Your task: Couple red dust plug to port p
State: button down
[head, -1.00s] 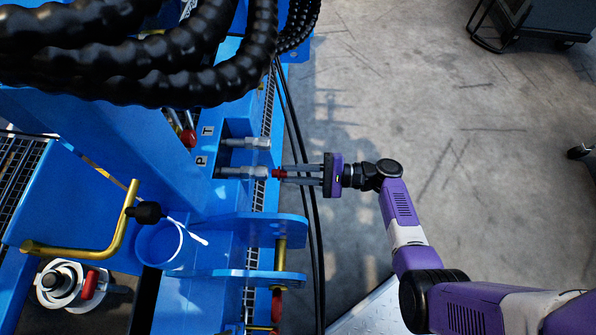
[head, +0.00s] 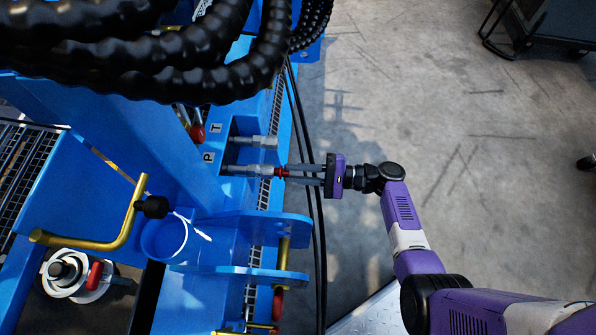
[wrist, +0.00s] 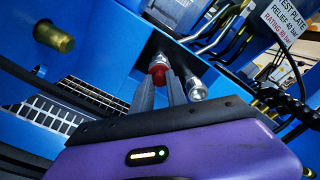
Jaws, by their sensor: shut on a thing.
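The red dust plug (head: 280,171) is between the fingertips of my gripper (head: 286,172), which is shut on it. The plug is in line with the metal fitting of port P (head: 248,169) and meets its end; whether it is seated cannot be told. The P label (head: 208,157) is beside it on the blue frame. In the wrist view the red plug (wrist: 159,68) sits between the grey fingers at the end of the port P fitting (wrist: 160,54).
A second metal fitting, port T (head: 262,142), is just above, with its T label (head: 216,129). It shows close to the fingers in the wrist view (wrist: 197,88).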

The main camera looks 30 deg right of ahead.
jog(key=shift+w+a, duration=0.35)
jog(key=shift+a, duration=0.15)
jog(key=c, duration=1.3)
grip_release()
jog(key=shift+o, duration=0.2)
jog(key=v, duration=0.7)
jog(key=shift+s+d+p, duration=0.25)
jog(key=shift+p, duration=0.2)
